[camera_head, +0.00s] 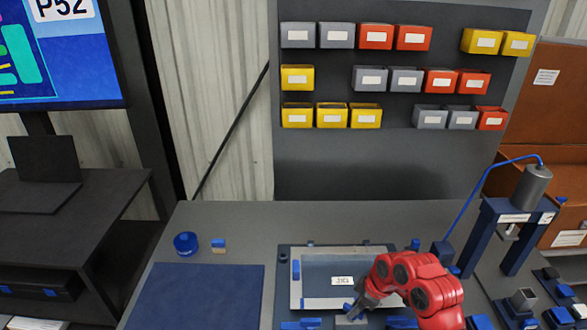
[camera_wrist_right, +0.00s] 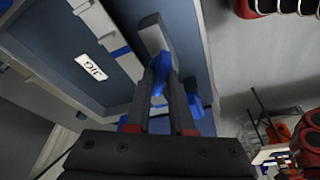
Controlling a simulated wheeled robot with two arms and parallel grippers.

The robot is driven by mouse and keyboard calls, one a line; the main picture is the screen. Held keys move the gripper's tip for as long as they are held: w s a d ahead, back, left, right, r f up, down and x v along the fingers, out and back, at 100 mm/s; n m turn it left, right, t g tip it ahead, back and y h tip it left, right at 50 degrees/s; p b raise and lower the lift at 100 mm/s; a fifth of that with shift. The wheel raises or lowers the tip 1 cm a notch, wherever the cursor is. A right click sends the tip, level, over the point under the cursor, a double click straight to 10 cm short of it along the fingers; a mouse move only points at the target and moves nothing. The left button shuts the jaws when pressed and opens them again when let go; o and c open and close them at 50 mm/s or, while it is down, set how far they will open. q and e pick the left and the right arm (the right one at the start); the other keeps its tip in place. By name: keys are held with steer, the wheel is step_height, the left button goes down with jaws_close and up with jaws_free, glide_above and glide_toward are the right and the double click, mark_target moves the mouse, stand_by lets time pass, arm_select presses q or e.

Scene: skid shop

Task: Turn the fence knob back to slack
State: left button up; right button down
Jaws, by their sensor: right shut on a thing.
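The blue fence knob (camera_wrist_right: 160,70) sits on a light grey block (camera_wrist_right: 152,36) of the jig in the right wrist view. My right gripper (camera_wrist_right: 163,88) is shut on the knob, with its two dark fingers on either side of it. In the head view my right gripper (camera_head: 357,306) reaches down from the red arm at the front of the jig (camera_head: 284,270). The jig carries a white "JIG" label (camera_head: 342,281). The knob is mostly hidden there, and I cannot read its exact angle. My left gripper is in neither view.
A blue mat (camera_head: 195,296) lies left of the jig, with a blue round container (camera_head: 186,244) behind it. A blue press (camera_head: 489,235) with a grey cylinder stands at right. Several small blue and black fixtures sit at front right. Coloured bins hang on the back panel (camera_head: 330,164).

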steer(key=shift+w+d+n, duration=0.1)
steer(key=shift+n, duration=0.4)
steer(key=shift+r, duration=0.1)
steer(key=shift+w+r+n+g+p, duration=0.15)
steer(key=shift+n+g+p, duration=0.25)
steer(key=shift+n+p, duration=0.55)
steer(key=shift+n+g, duration=0.3)
steer(key=shift+n, duration=0.85)
